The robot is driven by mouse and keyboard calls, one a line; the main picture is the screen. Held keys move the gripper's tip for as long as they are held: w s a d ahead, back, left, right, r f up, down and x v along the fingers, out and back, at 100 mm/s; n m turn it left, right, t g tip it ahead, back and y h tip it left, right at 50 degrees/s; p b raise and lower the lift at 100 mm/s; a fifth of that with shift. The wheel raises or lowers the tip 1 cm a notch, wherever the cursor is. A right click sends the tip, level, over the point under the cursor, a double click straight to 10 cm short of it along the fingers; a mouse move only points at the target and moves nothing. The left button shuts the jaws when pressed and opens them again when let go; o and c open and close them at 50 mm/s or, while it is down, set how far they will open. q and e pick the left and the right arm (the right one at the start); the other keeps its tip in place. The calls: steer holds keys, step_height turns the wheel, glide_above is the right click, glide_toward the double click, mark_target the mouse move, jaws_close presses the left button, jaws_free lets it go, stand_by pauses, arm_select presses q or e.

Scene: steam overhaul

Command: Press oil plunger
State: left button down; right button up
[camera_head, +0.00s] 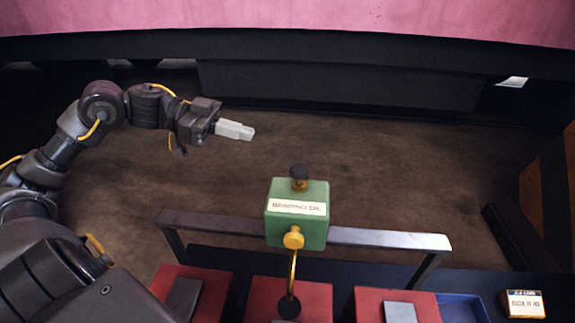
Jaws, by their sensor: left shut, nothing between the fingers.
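A green oil box (297,226) with a white label reading roughly "BEARING OIL" is fixed on a dark metal rail (390,239). The plunger (299,172), a black knob on a brass stem, stands upright on top of the box. A brass fitting (293,238) on the box's front leads into a thin brass pipe running down. My left gripper (250,133) is shut and empty. It is up and to the left of the plunger, clearly apart from it, with its pale fingers pointing right. My right gripper is not in view.
Red blocks (314,291) with dark and grey pads sit below the rail. A blue tray (462,306) and a small labelled box (523,304) are at the lower right. A dark beam with a pink surface (300,18) spans the top. Brown floor lies behind the rail.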

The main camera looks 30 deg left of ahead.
arm_select(q)
steer(key=shift+d, duration=0.1)
steer(key=p, duration=0.5)
glide_above(300, 172)
steer(key=a, duration=0.3)
steer(key=f, duration=0.2)
step_height(300, 172, down, 3)
steer(key=shift+s+d+f+p, duration=0.1)
steer(key=shift+s+f+p, duration=0.1)
steer(key=shift+p, duration=0.25)
steer(key=shift+f, duration=0.45)
steer(key=shift+w+f, duration=0.1)
